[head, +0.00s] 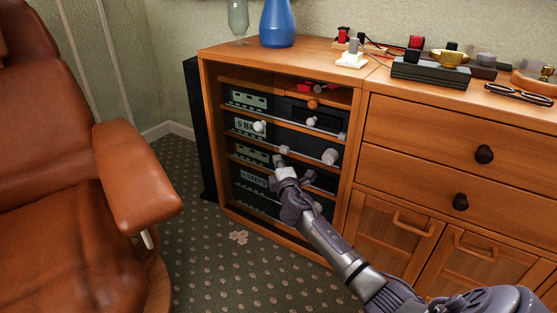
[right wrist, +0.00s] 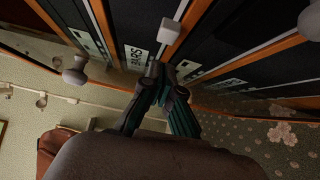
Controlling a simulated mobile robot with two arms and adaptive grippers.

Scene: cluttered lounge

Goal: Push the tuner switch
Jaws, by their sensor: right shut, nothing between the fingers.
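A stack of dark audio units with pale label panels stands in the open shelves of the wooden cabinet (head: 210,140). I cannot read which label names the tuner. A small pale switch (head: 283,150) juts from the third unit (head: 250,154). My right gripper (head: 284,177) is shut and empty just below that switch, in front of the rack. In the right wrist view the closed fingers (right wrist: 168,82) point at the unit fronts, and a white block-like knob (right wrist: 169,31) sits beyond them. Whether the fingertips touch anything is unclear. My left gripper is out of view.
Metal rails run across the shelf fronts. A brown leather armchair (head: 140,185) stands at left. Drawers (head: 430,150) are at right. A blue vase (head: 277,25) stands on top. Carpet (head: 200,255) is clear between chair and cabinet.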

